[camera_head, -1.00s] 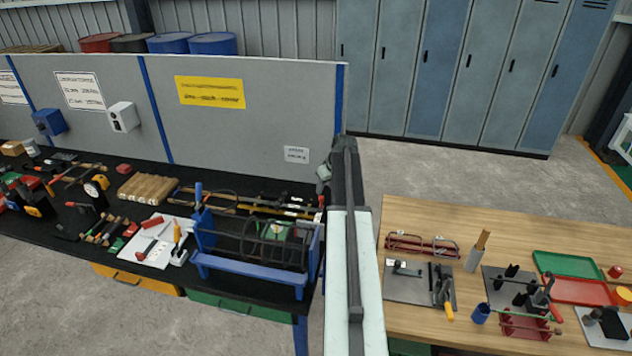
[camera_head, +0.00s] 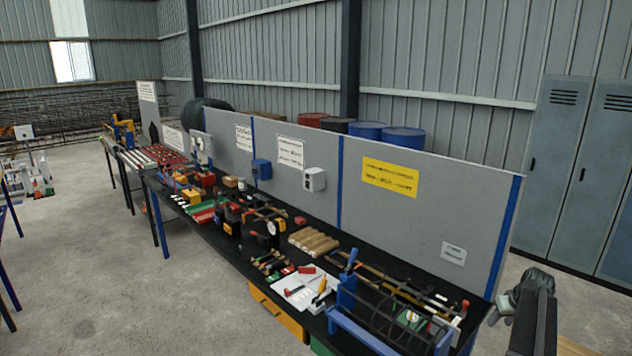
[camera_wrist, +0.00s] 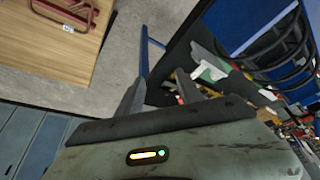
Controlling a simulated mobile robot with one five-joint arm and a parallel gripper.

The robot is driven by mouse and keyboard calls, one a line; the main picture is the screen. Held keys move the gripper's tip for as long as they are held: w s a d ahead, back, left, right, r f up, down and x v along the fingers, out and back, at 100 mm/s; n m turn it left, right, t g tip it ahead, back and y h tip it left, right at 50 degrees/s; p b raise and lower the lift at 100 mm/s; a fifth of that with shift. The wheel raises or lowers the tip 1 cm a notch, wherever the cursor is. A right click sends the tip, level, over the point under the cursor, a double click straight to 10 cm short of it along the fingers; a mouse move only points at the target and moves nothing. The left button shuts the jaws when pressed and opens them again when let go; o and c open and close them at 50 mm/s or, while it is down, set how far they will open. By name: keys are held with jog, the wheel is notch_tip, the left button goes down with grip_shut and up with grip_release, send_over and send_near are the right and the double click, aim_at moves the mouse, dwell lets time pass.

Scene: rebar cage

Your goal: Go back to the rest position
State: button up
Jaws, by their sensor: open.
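My gripper (camera_head: 524,292) shows at the right edge of the head view, beside the end of the grey partition. In the wrist view its two fingers (camera_wrist: 168,88) stand apart with nothing between them. A dark rebar cage (camera_head: 388,318) sits in a blue stand (camera_head: 362,336) at the near end of the black workbench. The dark hoops of the cage (camera_wrist: 290,52) also show at the right of the wrist view, apart from the fingers.
The black bench (camera_head: 330,240) is crowded with tools and wooden bars (camera_head: 313,241). The grey partition (camera_head: 440,215) runs along it. Lockers (camera_head: 567,175) stand at the right. The wrist view shows a wooden table (camera_wrist: 50,40).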

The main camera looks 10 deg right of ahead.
jog(key=w+a+f+n+g+y, duration=0.1)
jog(key=w+a, duration=0.1)
jog(key=a, duration=1.3)
jog(key=w+a+n+g, duration=0.1)
jog(key=w+a, duration=0.1)
jog(key=a, duration=1.3)
jog(key=s+a+f+g, duration=0.1)
jog(key=s+a, duration=0.3)
jog(key=a, duration=1)
jog(key=s+a+g, duration=0.1)
jog(key=s+a, duration=0.3)
jog(key=a, duration=0.9)
notch_tip(320, 180, down, 12)
jog(key=s+b, duration=0.1)
jog(key=b, duration=1.1)
jog(key=shift+s+d+r+n, duration=0.15)
jog(key=shift+s+d+n, duration=0.25)
jog(key=shift+d, duration=0.05)
